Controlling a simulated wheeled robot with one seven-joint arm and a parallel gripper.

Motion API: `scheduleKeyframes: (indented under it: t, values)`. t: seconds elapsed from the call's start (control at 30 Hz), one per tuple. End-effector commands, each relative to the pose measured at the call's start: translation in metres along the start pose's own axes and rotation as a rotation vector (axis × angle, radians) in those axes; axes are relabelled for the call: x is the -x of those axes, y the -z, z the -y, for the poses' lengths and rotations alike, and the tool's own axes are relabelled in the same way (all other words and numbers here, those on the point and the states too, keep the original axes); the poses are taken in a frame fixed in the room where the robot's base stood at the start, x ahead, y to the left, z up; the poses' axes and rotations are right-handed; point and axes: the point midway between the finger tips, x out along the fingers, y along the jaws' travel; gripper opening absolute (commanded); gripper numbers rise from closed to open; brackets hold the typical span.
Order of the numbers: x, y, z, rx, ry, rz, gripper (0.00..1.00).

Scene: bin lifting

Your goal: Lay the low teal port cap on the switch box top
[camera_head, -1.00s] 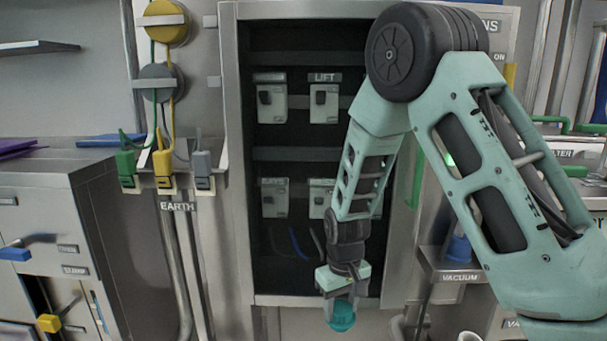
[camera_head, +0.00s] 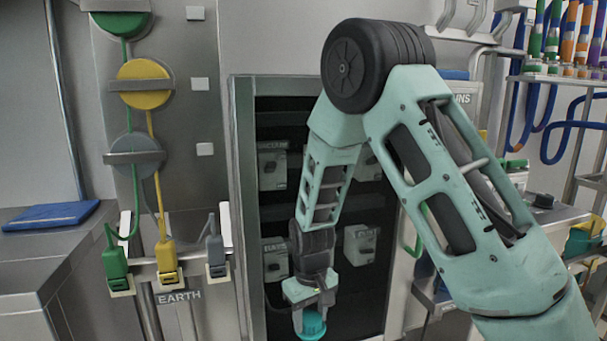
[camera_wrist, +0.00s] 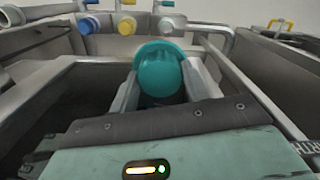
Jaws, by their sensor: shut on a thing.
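The low teal port cap (camera_head: 312,326) is a round cap held at the tip of my gripper (camera_head: 311,314), low in the head view. In the wrist view the cap (camera_wrist: 160,74) sits between the two pale fingers of my gripper (camera_wrist: 163,82), which are shut on it. The cap is in front of the lower part of an open grey cabinet (camera_head: 241,150) with a dark inside and several labelled switches. This looks like the switch box, but I cannot tell for sure; my arm hides part of its top and right side.
Green, yellow and grey plugs (camera_head: 166,256) hang on the EARTH bracket left of the cabinet. A grey counter with a blue slab (camera_head: 50,215) is at far left. A shelf with coloured tubes and blue hoses (camera_head: 542,110) is at upper right.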

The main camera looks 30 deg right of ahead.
Motion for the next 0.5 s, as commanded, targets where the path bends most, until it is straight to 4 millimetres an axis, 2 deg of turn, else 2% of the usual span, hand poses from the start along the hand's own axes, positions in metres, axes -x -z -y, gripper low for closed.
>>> scheduleKeyframes:
  t: [0.03, 0.5]
  values:
    - [0.031, 0.000, 0.000, 0.000, 0.000, 0.000, 0.16]
    - [0.167, 0.000, 0.000, 0.000, 0.000, 0.000, 0.16]
